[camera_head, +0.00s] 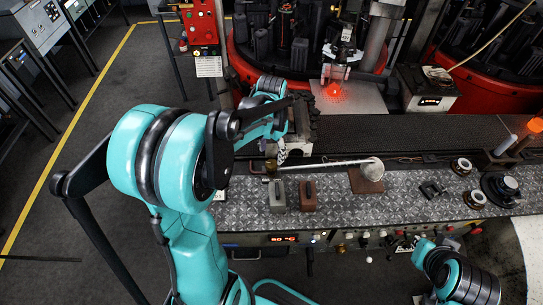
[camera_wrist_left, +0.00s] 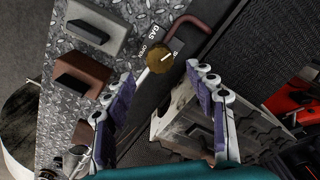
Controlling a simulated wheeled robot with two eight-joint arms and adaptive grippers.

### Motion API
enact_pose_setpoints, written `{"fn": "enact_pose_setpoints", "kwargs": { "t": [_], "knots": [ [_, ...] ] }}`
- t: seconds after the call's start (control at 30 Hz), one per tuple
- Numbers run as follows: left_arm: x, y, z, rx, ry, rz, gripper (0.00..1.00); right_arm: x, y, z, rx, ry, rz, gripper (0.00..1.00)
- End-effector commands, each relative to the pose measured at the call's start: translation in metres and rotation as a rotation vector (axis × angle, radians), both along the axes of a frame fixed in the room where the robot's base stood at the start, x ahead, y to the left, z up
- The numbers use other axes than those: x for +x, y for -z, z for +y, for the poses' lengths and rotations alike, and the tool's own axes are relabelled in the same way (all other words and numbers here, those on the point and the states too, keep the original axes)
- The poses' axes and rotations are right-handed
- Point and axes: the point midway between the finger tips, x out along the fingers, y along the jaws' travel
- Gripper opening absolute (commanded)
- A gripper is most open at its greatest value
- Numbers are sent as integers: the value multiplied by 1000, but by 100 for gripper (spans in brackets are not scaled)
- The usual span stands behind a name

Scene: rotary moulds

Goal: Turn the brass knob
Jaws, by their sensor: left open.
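The brass knob (camera_wrist_left: 160,58) is a round, ridged brass piece beside a dark plate lettered "GAS" and "OPEN". In the left wrist view it sits just beyond and between the fingertips of my left gripper (camera_wrist_left: 163,78). The purple-padded fingers are spread apart, and I see no clear contact with the knob. In the head view my left gripper (camera_head: 276,154) is by the left end of the metal bench, mostly behind my arm. The knob (camera_head: 271,165) shows small there, partly hidden. My right arm shows at the bottom right; its fingers are not in view.
A grey block (camera_head: 278,196) and a brown block (camera_head: 308,196) with handles stand on the patterned metal bench (camera_head: 340,207) near the knob. A long rod (camera_head: 325,164) lies behind them. In the wrist view, a reddish bent pipe (camera_wrist_left: 190,24) rises beside the knob.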

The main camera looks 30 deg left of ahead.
Motion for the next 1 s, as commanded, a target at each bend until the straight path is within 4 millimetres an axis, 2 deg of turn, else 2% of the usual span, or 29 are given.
{"fn": "enact_pose_setpoints", "kwargs": {
  "t": [0.1,0.3,0.67,0.8,0.87,1.0],
  "knots": [
    [0,24,0,0,0,-1,56,0,8,0,0,0,0,0],
    [0,47,0,1,-1,-1,56,0,14,0,0,0,0,0],
    [0,52,0,0,-1,-2,56,0,14,0,0,0,0,0],
    [0,52,0,0,-1,-2,19,0,14,0,0,0,0,0],
    [0,52,0,0,-1,-2,6,0,14,0,0,0,0,0],
    [0,52,0,0,-2,-2,6,0,14,0,0,0,0,0]
  ]
}}
